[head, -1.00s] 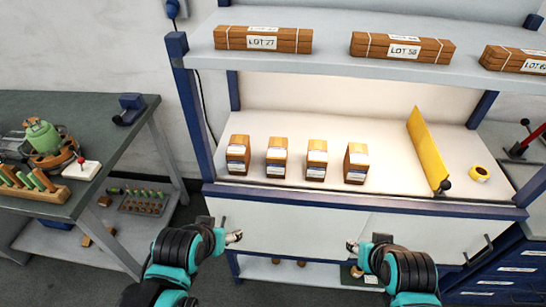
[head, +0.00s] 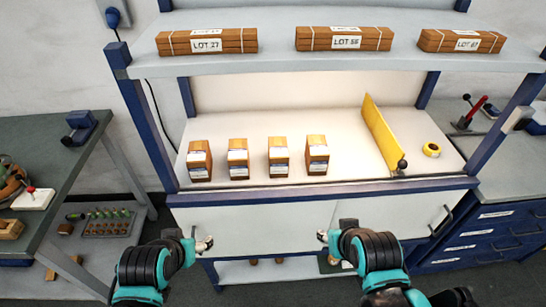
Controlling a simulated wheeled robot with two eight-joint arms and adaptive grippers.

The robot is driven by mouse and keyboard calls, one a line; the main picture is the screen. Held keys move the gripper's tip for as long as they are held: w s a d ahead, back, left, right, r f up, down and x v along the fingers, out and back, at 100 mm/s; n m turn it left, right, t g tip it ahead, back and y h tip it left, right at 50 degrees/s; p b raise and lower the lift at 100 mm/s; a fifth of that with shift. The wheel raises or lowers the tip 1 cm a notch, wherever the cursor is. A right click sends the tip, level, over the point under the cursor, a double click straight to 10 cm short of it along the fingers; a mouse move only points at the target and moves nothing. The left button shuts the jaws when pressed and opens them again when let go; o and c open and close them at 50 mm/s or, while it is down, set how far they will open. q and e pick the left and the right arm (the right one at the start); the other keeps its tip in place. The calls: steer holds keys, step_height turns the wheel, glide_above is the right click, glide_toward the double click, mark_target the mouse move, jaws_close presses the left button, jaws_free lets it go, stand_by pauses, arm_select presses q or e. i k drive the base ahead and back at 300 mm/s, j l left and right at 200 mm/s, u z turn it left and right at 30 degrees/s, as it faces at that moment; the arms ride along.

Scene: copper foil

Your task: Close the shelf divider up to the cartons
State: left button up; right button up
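The yellow shelf divider (head: 382,134) stands upright on the white shelf board (head: 250,199), running front to back, with a dark round knob (head: 402,164) at its front end. Several brown cartons with white labels stand in a row to its left; the rightmost carton (head: 316,154) is apart from the divider by a wide gap. My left gripper (head: 207,244) is below and in front of the shelf edge, under the cartons. My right gripper (head: 323,237) is also below the shelf edge, left of the divider. Both touch nothing visible; their fingers are too small to read.
The upper shelf (head: 280,53) above carries strapped lots of wood. Blue posts frame the rack. A workbench (head: 60,160) is at left, blue drawers (head: 490,237) at right. The board between rightmost carton and divider is clear.

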mark_target(394, 154)
steer(key=k+z, duration=0.2)
steer(key=z, duration=0.45)
